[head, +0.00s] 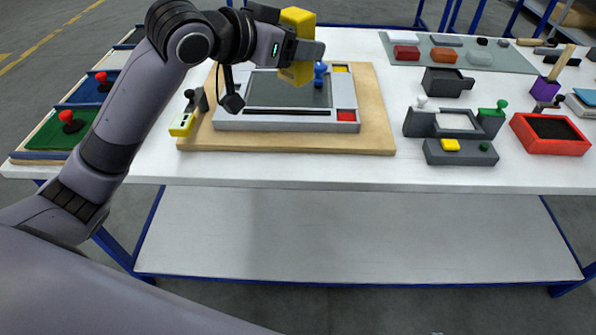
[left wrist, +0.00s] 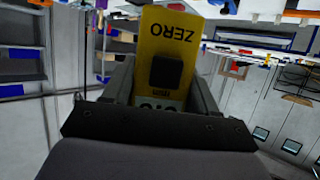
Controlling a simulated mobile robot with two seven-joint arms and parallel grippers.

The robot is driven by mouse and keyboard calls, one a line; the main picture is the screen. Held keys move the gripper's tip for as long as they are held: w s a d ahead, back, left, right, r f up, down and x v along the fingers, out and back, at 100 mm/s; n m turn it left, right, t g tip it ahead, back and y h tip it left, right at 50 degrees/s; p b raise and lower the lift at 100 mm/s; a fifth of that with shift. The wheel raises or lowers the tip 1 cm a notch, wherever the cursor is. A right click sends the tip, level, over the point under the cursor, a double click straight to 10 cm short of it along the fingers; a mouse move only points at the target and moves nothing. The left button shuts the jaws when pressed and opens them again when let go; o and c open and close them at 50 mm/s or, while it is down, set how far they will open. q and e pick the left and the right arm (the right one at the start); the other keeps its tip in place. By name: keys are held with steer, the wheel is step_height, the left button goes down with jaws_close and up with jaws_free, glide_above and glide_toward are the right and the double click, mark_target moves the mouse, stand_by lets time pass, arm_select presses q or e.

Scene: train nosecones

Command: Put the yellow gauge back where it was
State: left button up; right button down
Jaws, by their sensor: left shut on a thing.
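The yellow gauge (head: 298,18) is a block held upright above the wooden board, over the grey framed plate (head: 270,90). My left gripper (head: 302,50) is shut on it, and the gauge sticks out above and below the fingers. In the left wrist view the gauge (left wrist: 168,30) sits between the fingers (left wrist: 162,85). It shows an upside-down ZERO label, a dark square button and part of a display. The gripper hides its middle in the head view. My right gripper is not in view.
The wooden board (head: 380,125) lies on the white table (head: 340,173). A yellow-ended tool with a black knob (head: 182,124) rests at the board's left edge. Dark grey blocks (head: 460,155) and a red tray (head: 555,147) stand at right.

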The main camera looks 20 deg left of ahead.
arm_select(q)
steer(key=shift+s+d+f, duration=0.2)
steer(key=shift+s+d, duration=0.05)
steer(key=shift+s, duration=0.3)
step_height(320, 180, down, 20)
steer(key=shift+d+r+b, duration=0.1)
steer(key=shift+b, duration=0.55)
steer(key=shift+f, duration=0.3)
steer(key=o, duration=1.3)
steer(key=shift+r, duration=0.15)
